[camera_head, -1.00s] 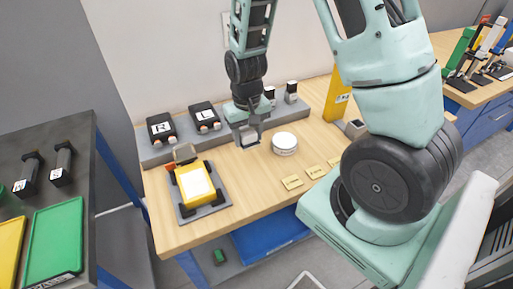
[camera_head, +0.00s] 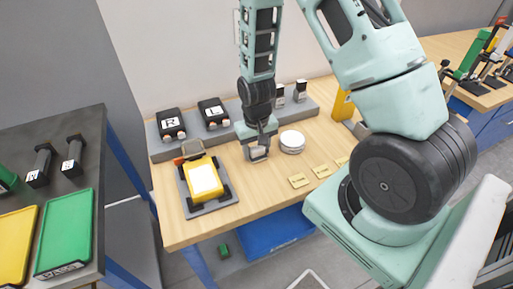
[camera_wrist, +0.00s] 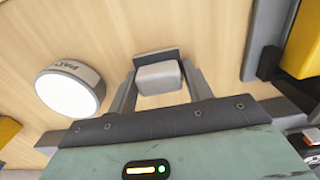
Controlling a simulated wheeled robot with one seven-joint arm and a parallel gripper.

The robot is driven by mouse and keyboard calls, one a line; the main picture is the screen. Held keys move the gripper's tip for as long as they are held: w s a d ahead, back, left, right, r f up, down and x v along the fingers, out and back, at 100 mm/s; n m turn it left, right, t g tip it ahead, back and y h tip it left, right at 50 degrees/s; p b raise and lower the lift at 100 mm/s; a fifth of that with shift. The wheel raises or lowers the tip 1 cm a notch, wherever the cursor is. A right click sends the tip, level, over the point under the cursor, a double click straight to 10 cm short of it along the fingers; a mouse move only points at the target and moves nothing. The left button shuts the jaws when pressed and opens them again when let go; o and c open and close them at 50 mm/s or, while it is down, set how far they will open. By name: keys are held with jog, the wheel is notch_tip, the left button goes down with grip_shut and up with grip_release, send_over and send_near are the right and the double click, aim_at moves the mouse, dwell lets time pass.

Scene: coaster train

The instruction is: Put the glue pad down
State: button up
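My gripper (camera_head: 258,156) is over the wooden table, just left of a round white tub (camera_head: 292,141). It is shut on a small pale grey block, which I take to be the glue pad (camera_wrist: 158,77). In the wrist view the block sits between the two fingers, with a dark flat piece at its far edge. The tub (camera_wrist: 70,90) has lettering starting "PAD" on its side and stands apart from the fingers. I cannot tell whether the block touches the tabletop.
A yellow piece with a white top (camera_head: 203,178) sits on a grey base left of my gripper. Black blocks marked R (camera_head: 172,124) and L (camera_head: 213,113) stand on a grey rail behind. Small tan labels (camera_head: 299,181) lie near the front edge. Bare wood lies in front of my gripper.

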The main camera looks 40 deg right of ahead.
aim_at(256, 146)
jog(key=o, duration=0.4)
jog(key=shift+c, duration=0.2)
notch_tip(256, 146, up, 12)
jog(key=b, duration=0.1)
jog(key=s+a+r+n, duration=0.3)
jog(key=a, duration=0.5)
jog(key=s+a+r+n, duration=0.3)
jog(key=s+a, duration=0.1)
jog(key=a, duration=0.3)
jog(key=s+a+r+n, duration=0.3)
jog(key=s+a+n, duration=0.2)
jog(key=s, duration=0.6)
jog(key=shift+s+a+y, duration=0.2)
jog(key=shift+a+y, duration=0.1)
jog(key=shift+a, duration=0.6)
